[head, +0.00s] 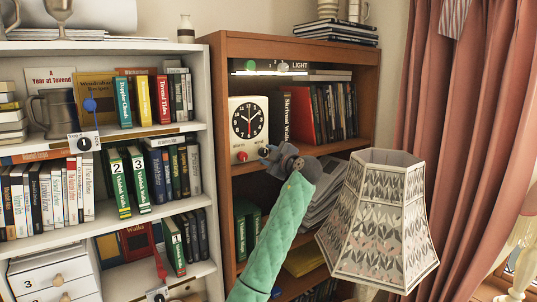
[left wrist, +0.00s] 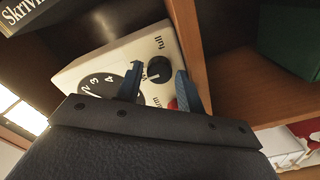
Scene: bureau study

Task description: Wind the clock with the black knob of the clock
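The clock (head: 235,114) is a white box with a black dial, standing on a shelf of the brown bookcase. In the left wrist view the clock (left wrist: 92,62) appears tilted, and its black knob (left wrist: 158,69) shows beside the word "full". My left gripper (head: 266,152) is at the clock's lower right corner in the head view. In the left wrist view the left gripper (left wrist: 160,80) is open, its two blue fingers apart with the black knob seen between their tips. I cannot tell whether they touch it. A red knob (head: 242,156) is on the clock's lower left. My right gripper is not in view.
The brown bookcase (head: 219,95) has an upright side panel close to the clock. Books (head: 335,112) stand right of the clock. A patterned lampshade (head: 385,225) stands right of my left arm. A white bookcase (head: 203,100) full of books is at the left.

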